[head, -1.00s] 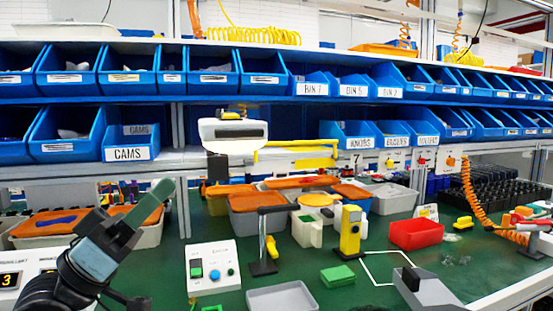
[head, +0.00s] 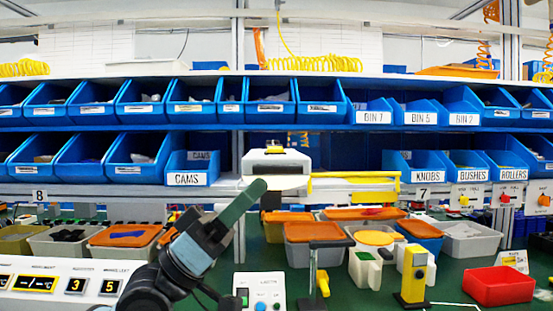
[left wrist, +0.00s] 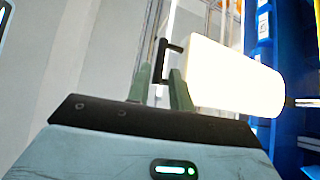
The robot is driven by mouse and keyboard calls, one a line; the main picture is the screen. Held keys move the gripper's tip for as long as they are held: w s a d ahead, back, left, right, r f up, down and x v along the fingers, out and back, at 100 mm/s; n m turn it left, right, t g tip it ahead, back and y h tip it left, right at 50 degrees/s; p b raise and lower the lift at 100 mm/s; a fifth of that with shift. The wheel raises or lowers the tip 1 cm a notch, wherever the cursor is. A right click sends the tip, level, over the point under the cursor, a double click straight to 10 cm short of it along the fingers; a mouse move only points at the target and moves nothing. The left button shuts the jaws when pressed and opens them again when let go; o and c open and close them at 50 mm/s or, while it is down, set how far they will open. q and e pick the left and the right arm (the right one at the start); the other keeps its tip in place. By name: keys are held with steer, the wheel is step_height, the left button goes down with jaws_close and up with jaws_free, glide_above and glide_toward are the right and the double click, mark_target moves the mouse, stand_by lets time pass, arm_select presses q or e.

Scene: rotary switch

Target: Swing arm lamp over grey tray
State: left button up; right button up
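The arm lamp has a white head (head: 276,170) in front of the shelf, with a yellow arm (head: 355,176) running right from it. In the left wrist view the white lamp head (left wrist: 235,80) is large and close, with a small black handle (left wrist: 163,62) on its near end. My left gripper (head: 258,188) is just below and left of the lamp head in the head view. In the left wrist view its green fingers (left wrist: 160,85) are apart, with the black handle just beyond and between the tips; contact cannot be told.
A black post stand (head: 313,270), a yellow post device (head: 413,275) and a switch box (head: 262,290) stand on the green bench below. Orange-lidded bins (head: 312,232) sit behind them. A red tray (head: 498,286) lies to the right. Blue shelf bins (head: 192,168) line the back.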

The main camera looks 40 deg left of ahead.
mark_target(277, 169)
arm_select(q)
steer(key=p+x, duration=0.1)
steer(key=x, duration=0.3)
steer(key=shift+r+p, duration=0.1)
steer(key=shift+p, duration=0.2)
steer(key=shift+w+d+r, duration=0.35)
steer(key=shift+c, duration=0.3)
jaws_close()
